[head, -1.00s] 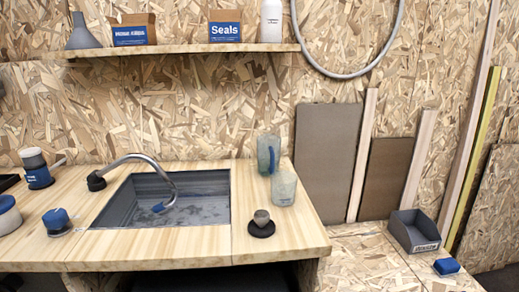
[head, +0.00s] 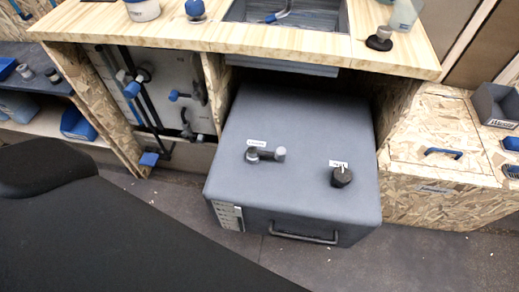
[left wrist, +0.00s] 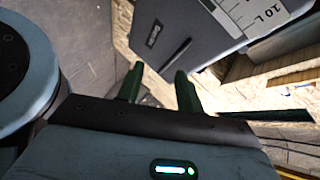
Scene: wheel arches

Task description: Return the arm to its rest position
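My left gripper (left wrist: 158,78) shows in the left wrist view, its two dark green fingers apart with nothing between them. Beyond the fingertips is the grey tank (left wrist: 185,32), with a white scale label marked 10 L. In the head view the same grey tank (head: 300,205) stands below the counter, jutting forward out of the opening. It has a fitting with a grey end and a black cap on top, and a handle on its front. Neither gripper shows in the head view. A large black shape covers the lower left there. My right gripper is in no view.
The wooden counter (head: 290,45) with the sink (head: 310,18) runs above the tank. An OSB chest (head: 435,150) with a blue handle stands to the right. Pipes and valves (head: 140,85) are in the left bay. Dark floor (head: 420,265) is clear at front right.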

